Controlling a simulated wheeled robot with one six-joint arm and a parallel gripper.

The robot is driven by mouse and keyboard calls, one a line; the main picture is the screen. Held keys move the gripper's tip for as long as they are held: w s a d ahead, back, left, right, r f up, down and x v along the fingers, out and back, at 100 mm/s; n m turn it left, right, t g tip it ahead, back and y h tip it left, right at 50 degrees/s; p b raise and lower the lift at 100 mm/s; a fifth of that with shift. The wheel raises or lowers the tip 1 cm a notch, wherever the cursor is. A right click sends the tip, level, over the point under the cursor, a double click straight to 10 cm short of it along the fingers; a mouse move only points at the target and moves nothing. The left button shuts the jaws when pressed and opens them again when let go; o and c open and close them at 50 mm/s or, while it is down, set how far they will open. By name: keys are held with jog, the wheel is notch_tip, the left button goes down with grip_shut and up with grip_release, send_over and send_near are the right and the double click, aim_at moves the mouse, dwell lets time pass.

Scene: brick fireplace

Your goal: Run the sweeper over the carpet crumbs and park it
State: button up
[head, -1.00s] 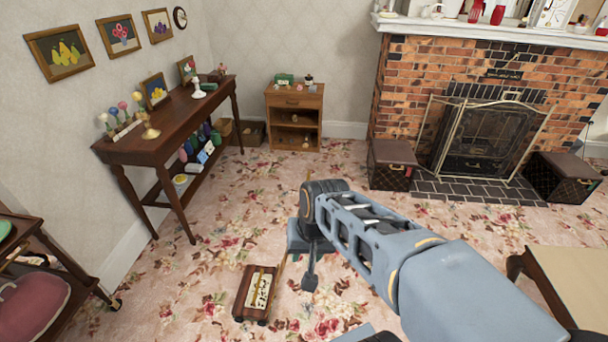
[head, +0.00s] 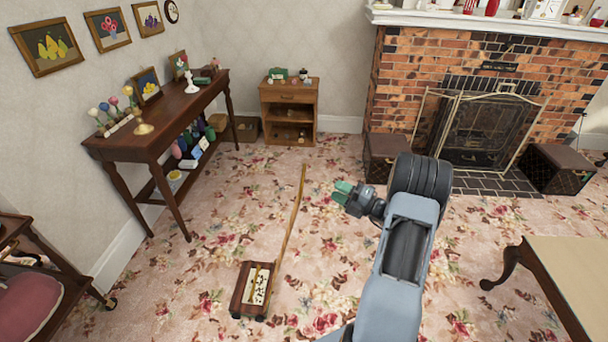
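The carpet sweeper (head: 249,290) is a brown box with a pale patterned top, sitting on the floral carpet (head: 215,255). Its long thin wooden handle (head: 288,222) rises from the box, leaning up and to the right, and nothing holds it. My gripper (head: 341,192), with green fingertips, is to the right of the handle's upper end in the picture. Its two fingertips show slightly apart with nothing between them. I cannot pick out crumbs against the flowered carpet pattern.
A dark side table (head: 160,125) stands along the left wall, and a small wooden cabinet (head: 290,96) at the back. Brown patterned boxes (head: 556,170) flank the fireplace. A low table (head: 570,270) is at right, a trolley (head: 50,258) at left. Open carpet lies between.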

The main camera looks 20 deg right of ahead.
aim_at(304, 172)
jog(key=shift+m, duration=0.3)
jog(key=x, duration=1.3)
jog(key=shift+w+d+p, duration=0.1)
jog(key=shift+w+p, duration=0.15)
jog(key=shift+p, duration=0.15)
jog(key=shift+c, duration=0.2)
grip_shut()
